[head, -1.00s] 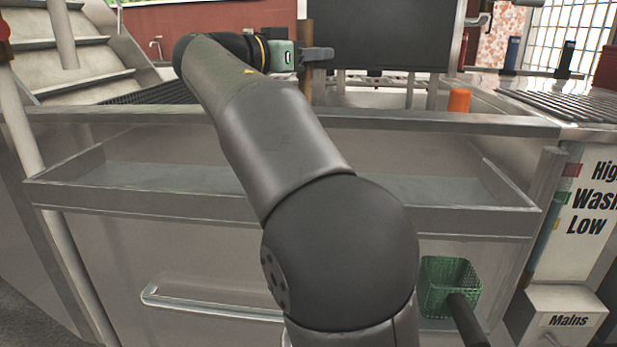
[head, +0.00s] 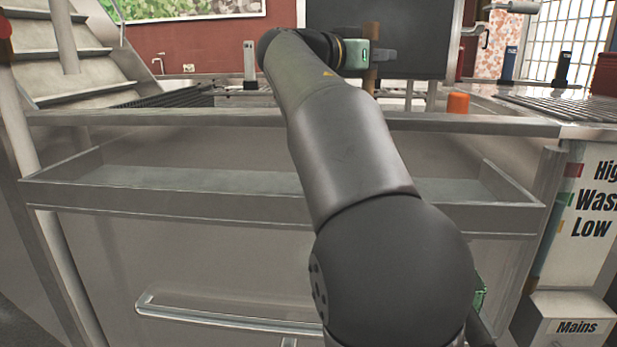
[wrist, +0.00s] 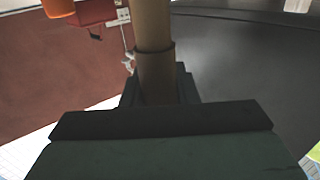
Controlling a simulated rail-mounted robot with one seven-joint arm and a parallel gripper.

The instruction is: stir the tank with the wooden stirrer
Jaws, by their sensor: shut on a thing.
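The wooden stirrer (head: 373,32) is an upright brown stick beyond the metal rim, in front of the dark panel. My gripper (head: 378,56) is shut on it, and the stick shows above and below the jaws. In the wrist view the stirrer (wrist: 153,48) rises from between the dark jaws (wrist: 158,95), with a collar around it just above them. The large metal tank (head: 220,118) shows its front wall and rim. Its inside is hidden behind the rim, so I cannot tell how deep the stirrer's lower end reaches.
A metal ledge (head: 120,195) runs along the front. A green basket (head: 479,297) is mostly hidden by my arm. Dark racks lie on both sides.

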